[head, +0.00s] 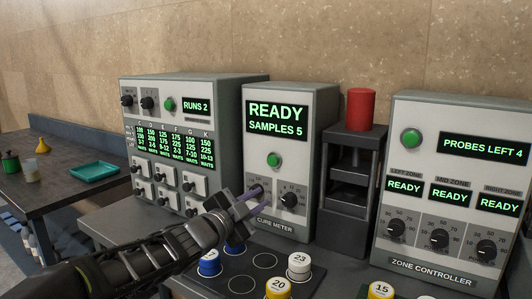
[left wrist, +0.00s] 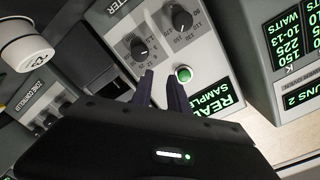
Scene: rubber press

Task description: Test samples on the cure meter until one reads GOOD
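The cure meter (head: 292,110) reads READY and SAMPLES 5. Its green button (head: 274,160) also shows in the left wrist view (left wrist: 183,73), with two dark knobs near it, one of them here (left wrist: 140,48). My left gripper (head: 250,197) is in front of the meter's lower panel, fingers apart with nothing seen between them; touching cannot be told. Its fingertips also show in the left wrist view (left wrist: 160,88). Sample jars stand in front: white 23 (head: 299,266), yellow 20 (head: 278,290), blue-sided ones (head: 210,263) partly hidden by my arm, and yellow 15 (head: 381,290). My right gripper is out of view.
A dark rack with round spots (head: 241,284) lies before the meter. A press with a red cylinder (head: 361,108) stands right of it, then the zone controller (head: 444,267), reading PROBES LEFT 4. A RUNS 2 unit (head: 196,105) stands left. A side table holds a teal tray (head: 95,171).

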